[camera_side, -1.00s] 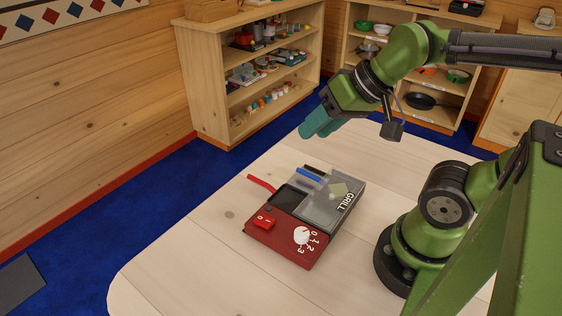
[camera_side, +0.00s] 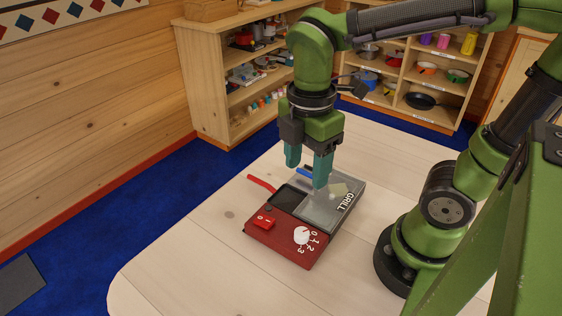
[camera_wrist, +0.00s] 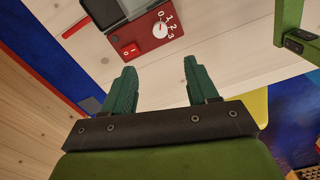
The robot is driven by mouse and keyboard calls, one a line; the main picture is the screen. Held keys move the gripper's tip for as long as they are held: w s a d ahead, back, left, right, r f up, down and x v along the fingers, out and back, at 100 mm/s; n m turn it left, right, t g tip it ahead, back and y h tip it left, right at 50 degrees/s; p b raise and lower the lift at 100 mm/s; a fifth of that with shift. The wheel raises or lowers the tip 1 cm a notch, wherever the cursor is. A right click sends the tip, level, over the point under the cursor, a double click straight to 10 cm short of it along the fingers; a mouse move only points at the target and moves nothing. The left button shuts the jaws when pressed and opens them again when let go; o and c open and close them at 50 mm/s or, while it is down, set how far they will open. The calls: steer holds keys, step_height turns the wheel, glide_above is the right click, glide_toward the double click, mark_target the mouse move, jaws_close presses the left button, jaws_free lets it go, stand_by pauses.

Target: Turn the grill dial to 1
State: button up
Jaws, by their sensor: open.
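The grill (camera_side: 283,243) is a dark red box with a grey glass-like lid marked GRILL, lying on the pale wooden table. Its white round dial (camera_side: 302,235) sits on the front panel beside the numbers 0 to 3. The dial also shows in the wrist view (camera_wrist: 160,30); I cannot tell its exact setting. A red switch (camera_side: 265,222) is left of the dial. My gripper (camera_side: 307,174) points down above the back part of the grill, apart from it. Its teal fingers are open and empty, and they also show in the wrist view (camera_wrist: 158,78).
A red handle (camera_side: 261,183) sticks out at the grill's left, and a blue item (camera_side: 305,172) shows behind my fingers. The table (camera_side: 185,255) is clear left and in front of the grill. Shelves (camera_side: 235,85) stand beyond the table.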

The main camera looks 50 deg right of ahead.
mark_target(302, 232)
step_height(302, 232, down, 17)
steer(key=shift+r, duration=0.1)
stand_by(0.4)
steer(key=shift+c, duration=0.4)
steer(key=c, duration=1)
